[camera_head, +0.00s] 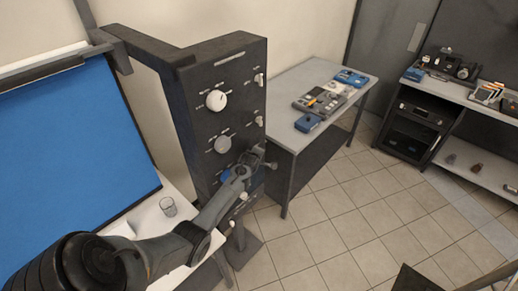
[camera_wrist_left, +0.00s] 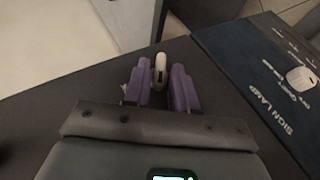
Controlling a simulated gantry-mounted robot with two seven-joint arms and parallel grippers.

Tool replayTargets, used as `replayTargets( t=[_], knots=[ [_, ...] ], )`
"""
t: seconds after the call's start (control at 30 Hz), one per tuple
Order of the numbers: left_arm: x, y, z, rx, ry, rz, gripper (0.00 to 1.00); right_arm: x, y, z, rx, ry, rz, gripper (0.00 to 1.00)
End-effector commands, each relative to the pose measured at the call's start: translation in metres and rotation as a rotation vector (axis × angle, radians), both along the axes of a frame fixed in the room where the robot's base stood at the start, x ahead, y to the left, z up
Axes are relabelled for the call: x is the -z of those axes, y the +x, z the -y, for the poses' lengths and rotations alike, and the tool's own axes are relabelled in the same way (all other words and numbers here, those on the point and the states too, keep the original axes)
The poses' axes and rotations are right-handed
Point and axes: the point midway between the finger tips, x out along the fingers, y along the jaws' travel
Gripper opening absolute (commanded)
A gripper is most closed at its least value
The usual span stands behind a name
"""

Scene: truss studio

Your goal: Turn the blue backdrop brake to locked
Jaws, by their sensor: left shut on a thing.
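The dark upright control panel (camera_head: 222,70) stands in the middle of the head view. My left arm reaches across to its lower part, and my left gripper (camera_head: 254,160) is close against the face there. In the left wrist view the purple fingers of my left gripper (camera_wrist_left: 163,90) are on both sides of a small pale lever (camera_wrist_left: 160,66) with a dark slot, shut on it. A blue patch (camera_head: 240,172) shows on the panel beside my gripper, partly covered by it. No brake lettering is readable, so I cannot tell its setting. My right gripper is out of view.
The panel also carries a white dial (camera_head: 216,101), a grey dial (camera_head: 222,145) and small toggles. A blue plate lettered SIGN LAMP (camera_wrist_left: 255,75) is right of my fingers. The blue backdrop (camera_head: 70,140) and a glass (camera_head: 168,207) are left. A grey table (camera_head: 290,93) stands behind.

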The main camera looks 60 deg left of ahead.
Motion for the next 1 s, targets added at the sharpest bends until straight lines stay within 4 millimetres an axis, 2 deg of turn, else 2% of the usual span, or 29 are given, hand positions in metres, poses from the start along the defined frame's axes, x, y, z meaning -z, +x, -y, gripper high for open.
replayTargets(
  t=[0.03,0.13,0.37,0.77,1.0],
  knots=[
    [-0.008,0.003,0.000,0.000,-0.015,-0.039,0.00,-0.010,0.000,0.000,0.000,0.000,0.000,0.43],
    [-0.007,0.004,0.000,0.000,-0.041,-0.133,0.00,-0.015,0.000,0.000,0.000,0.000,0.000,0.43],
    [-0.005,0.008,-0.002,-0.001,-0.099,-0.341,0.00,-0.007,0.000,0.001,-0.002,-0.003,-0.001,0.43],
    [-0.002,0.012,-0.005,-0.001,-0.166,-0.591,0.00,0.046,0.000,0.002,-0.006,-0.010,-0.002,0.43],
    [0.000,0.013,-0.006,-0.003,-0.195,-0.689,0.00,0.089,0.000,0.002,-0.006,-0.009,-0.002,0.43]
  ],
)
